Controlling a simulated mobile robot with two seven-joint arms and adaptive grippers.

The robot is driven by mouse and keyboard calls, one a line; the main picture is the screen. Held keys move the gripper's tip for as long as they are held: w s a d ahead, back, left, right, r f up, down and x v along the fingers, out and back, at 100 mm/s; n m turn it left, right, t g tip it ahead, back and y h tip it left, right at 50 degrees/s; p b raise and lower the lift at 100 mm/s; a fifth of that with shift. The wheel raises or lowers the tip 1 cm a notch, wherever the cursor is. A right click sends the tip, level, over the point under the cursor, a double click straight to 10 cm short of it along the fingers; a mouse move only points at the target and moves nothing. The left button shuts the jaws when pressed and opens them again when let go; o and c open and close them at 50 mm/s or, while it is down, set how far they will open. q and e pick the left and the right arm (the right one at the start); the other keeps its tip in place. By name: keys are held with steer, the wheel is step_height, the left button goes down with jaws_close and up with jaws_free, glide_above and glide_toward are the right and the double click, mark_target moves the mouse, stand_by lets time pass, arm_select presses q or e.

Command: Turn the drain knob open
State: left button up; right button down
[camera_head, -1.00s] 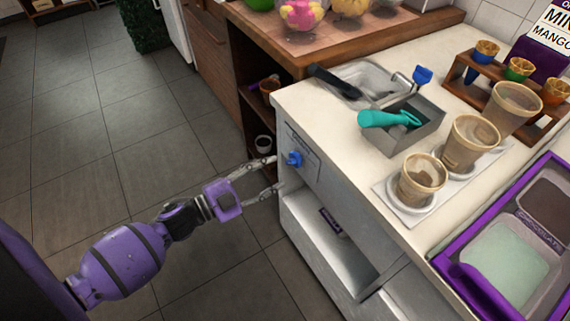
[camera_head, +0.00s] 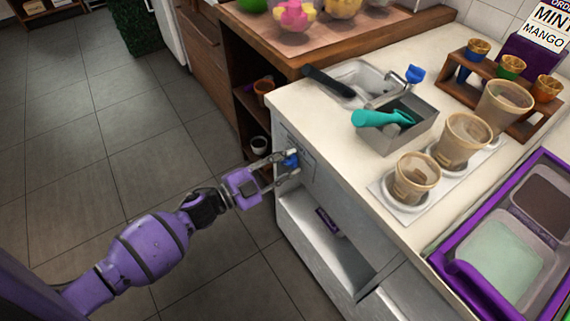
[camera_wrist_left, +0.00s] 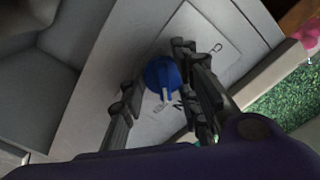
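The drain knob (camera_head: 290,160) is a small blue knob on the grey-white side panel of the counter. I see a gap between the knob and the left-hand finger. My right gripper is not in view.
A sink (camera_head: 362,80) with a blue-handled tap (camera_head: 414,74) is set in the counter above the panel. A grey metal bin (camera_head: 392,140) holds a teal-handled scoop (camera_head: 380,118). An open shelf (camera_head: 345,250) lies below the knob. The floor to the left is clear.

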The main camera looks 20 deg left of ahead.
arm_select(q)
steer(key=shift+f, duration=0.1)
steer(key=shift+c, duration=0.9)
steer(key=shift+s+f+m, duration=0.1)
steer(key=shift+m, duration=0.4)
steer(key=o, duration=1)
steer(key=shift+o, duration=0.2)
steer(key=shift+a, duration=0.1)
steer(key=v, duration=1.1)
steer(key=shift+s+a, duration=0.25)
steer(key=shift+s, duration=0.1)
